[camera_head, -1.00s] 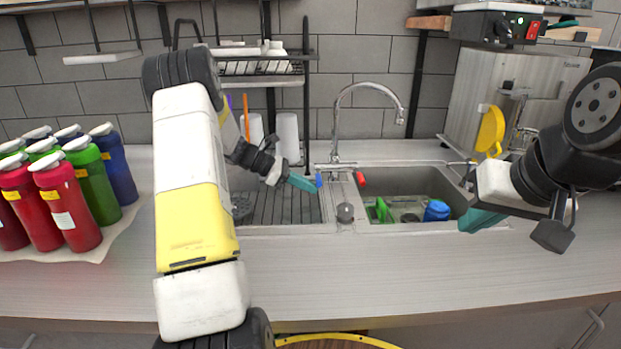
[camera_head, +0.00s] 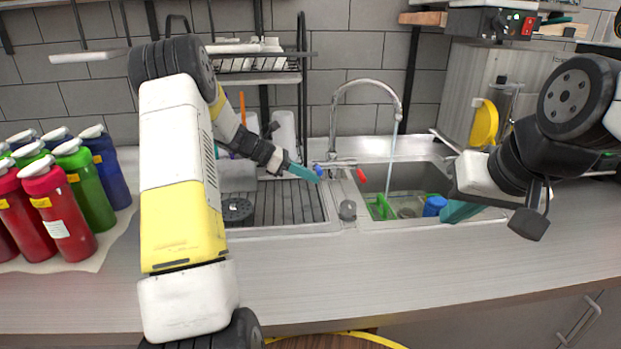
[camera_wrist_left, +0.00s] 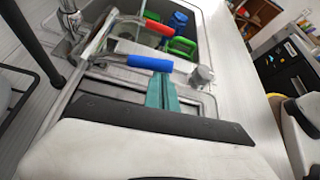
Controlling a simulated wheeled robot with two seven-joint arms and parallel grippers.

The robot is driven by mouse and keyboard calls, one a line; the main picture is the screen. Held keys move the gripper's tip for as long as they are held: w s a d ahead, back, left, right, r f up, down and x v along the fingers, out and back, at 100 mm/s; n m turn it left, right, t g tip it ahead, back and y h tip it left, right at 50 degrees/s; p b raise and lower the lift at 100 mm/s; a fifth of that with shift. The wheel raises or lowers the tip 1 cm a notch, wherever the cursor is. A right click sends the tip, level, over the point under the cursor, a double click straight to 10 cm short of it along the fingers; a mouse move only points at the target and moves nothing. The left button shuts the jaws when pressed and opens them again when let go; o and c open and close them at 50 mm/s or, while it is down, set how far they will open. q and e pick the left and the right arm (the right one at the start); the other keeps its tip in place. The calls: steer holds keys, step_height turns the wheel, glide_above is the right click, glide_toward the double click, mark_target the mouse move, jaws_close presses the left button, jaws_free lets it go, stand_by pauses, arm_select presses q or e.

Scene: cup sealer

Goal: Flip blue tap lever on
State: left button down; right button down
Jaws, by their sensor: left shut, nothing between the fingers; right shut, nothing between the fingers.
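The tap (camera_head: 333,115) is a chrome gooseneck behind the sink, and a thin stream of water (camera_head: 392,160) falls from its spout. Its blue lever (camera_head: 318,170) is on the left and its red lever (camera_head: 361,175) on the right. In the left wrist view, the blue lever (camera_wrist_left: 150,63) sticks out sideways, with the red lever (camera_wrist_left: 159,28) beyond it. My left gripper (camera_head: 318,178) is shut and empty, its teal fingertips (camera_wrist_left: 161,80) right at the blue lever; I cannot tell whether they touch. My right gripper (camera_head: 448,218) is shut and empty over the sink's right front edge.
The sink basin (camera_head: 440,172) holds a green item (camera_head: 382,206) and a blue cup (camera_head: 434,205). A ribbed drainboard (camera_head: 290,205) lies left of the tap. Several coloured bottles (camera_head: 60,215) stand at the far left. The front counter (camera_head: 400,265) is clear.

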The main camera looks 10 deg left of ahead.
arm_select(q)
steer(key=r, duration=0.1)
steer(key=w+r, duration=0.1)
steer(key=shift+r, duration=0.4)
steer(key=shift+w+a+r, duration=0.15)
steer(key=shift+w+r, duration=0.45)
steer(key=shift+r, duration=0.25)
steer(key=shift+w+a+r, duration=0.15)
steer(key=shift+w+r, duration=0.4)
steer(key=shift+r, duration=0.4)
steer(key=s+d+r, duration=0.1)
steer(key=s+r, duration=0.1)
steer(key=s, duration=0.6)
steer(key=s+d+r, duration=0.1)
steer(key=s+d, duration=0.1)
steer(key=s, duration=0.6)
steer(key=shift+d+r, duration=0.2)
steer(key=shift+r, duration=0.2)
